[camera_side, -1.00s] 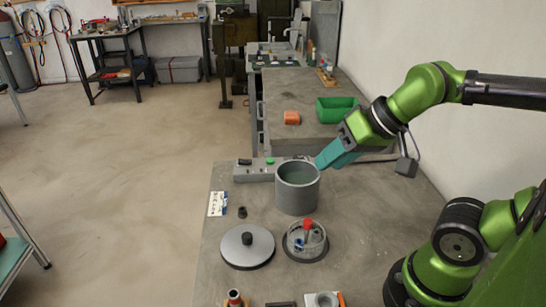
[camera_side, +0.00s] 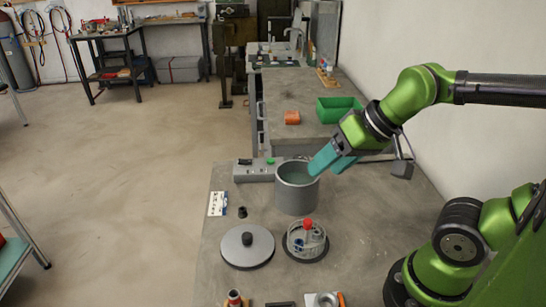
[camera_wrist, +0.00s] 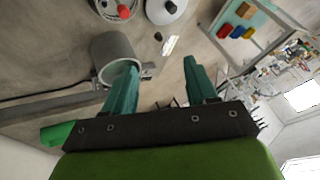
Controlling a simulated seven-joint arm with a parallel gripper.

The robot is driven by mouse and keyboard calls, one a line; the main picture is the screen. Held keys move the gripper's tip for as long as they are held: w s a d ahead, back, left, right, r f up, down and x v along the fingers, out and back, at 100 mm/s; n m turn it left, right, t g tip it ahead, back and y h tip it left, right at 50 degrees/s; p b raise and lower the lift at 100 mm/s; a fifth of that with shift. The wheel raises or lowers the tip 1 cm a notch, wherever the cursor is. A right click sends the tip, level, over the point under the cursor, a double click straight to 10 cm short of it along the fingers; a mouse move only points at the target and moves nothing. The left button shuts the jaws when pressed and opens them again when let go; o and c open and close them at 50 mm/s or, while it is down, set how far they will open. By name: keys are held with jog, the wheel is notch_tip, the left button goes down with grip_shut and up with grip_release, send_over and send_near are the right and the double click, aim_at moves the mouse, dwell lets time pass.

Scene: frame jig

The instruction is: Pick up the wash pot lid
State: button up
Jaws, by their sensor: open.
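The wash pot lid (camera_side: 247,247) is a round grey disc with a black knob, lying flat on the bench at the front left in the side view. It also shows at the top of the wrist view (camera_wrist: 165,8). The grey cylindrical wash pot (camera_side: 297,190) stands open behind it; the wrist view shows its mouth (camera_wrist: 115,60) beside one finger. My gripper (camera_side: 325,165), with teal fingers, is open and empty at the pot's upper right rim. Whether a finger touches the rim I cannot tell. The gripper is well apart from the lid.
A round basket (camera_side: 306,241) with a red knob sits right of the lid.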

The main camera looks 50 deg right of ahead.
jog(key=w+a+f+n+g+h, duration=0.1)
jog(key=w+a+f+g, duration=0.1)
jog(key=w+a+g, duration=0.3)
jog(key=w+a+f+n+g+h, duration=0.1)
jog(key=w+a+f, duration=0.25)
jog(key=w, duration=0.35)
jog(key=m, duration=0.1)
send_over(247, 235)
jog(key=shift+g, duration=0.3)
jog(key=f, duration=0.9)
jog(key=shift+s, duration=0.2)
jog(key=shift+w+f, duration=0.15)
jog(key=shift+f, duration=2.95)
jog(key=shift+c, duration=0.2)
grip_shut()
